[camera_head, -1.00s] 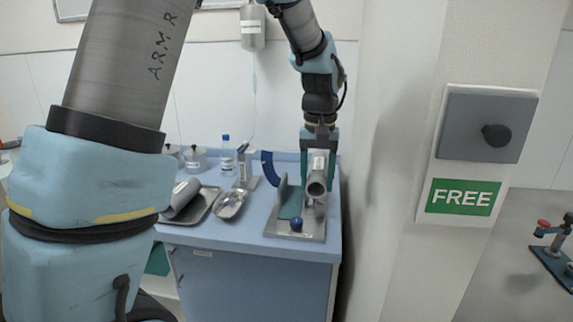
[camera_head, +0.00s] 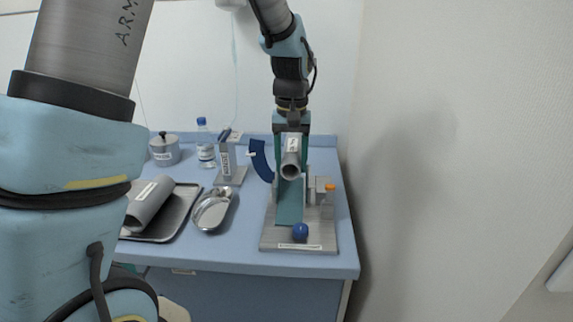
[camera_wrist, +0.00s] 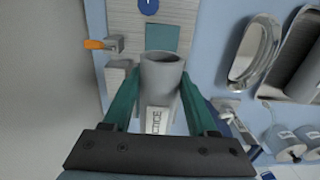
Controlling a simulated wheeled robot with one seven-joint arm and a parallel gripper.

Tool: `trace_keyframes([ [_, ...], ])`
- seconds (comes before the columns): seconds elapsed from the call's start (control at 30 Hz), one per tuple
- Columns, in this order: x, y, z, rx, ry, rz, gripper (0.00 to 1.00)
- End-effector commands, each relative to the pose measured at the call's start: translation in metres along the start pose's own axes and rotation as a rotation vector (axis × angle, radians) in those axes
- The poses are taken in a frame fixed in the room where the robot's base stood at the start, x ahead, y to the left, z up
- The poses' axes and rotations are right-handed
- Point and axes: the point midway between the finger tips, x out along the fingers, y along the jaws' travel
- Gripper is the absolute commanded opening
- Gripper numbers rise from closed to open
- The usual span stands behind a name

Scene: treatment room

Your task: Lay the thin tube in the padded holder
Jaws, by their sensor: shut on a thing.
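A grey hollow tube (camera_head: 291,160) with a white label is held in my gripper (camera_head: 291,152). The gripper's teal fingers are shut on either side of it. The tube's open end faces the body camera, and in the wrist view the tube (camera_wrist: 160,75) sits between the fingertips (camera_wrist: 160,88). The padded holder is a grey base plate (camera_head: 268,240) with a teal pad (camera_head: 290,208), a curved blue arm (camera_head: 259,160) and a blue ball knob (camera_head: 300,231). The tube is over the pad's far part; I cannot tell whether they touch.
A thicker grey tube (camera_head: 149,200) lies on a metal tray (camera_head: 183,212) at left. A kidney dish (camera_head: 211,210), labelled stand (camera_head: 226,165), bottle (camera_head: 205,145) and lidded pot (camera_head: 164,148) stand nearby. An orange-tipped block (camera_head: 329,188) is at the holder's right. A wall rises at right.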

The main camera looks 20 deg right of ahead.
Motion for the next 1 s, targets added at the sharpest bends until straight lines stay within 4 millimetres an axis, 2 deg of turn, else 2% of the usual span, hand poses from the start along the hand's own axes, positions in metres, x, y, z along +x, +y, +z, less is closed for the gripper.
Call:
trace_keyframes([
  [0.03, 0.007, 0.0, 0.0, 0.0, 0.001, 0.0, 0.0],
  [0.37, 0.019, 0.0, 0.0, 0.0, 0.002, 0.0, 0.0],
  [1.0, 0.066, 0.0, 0.0, 0.0, 0.0, -0.001, 0.0],
])
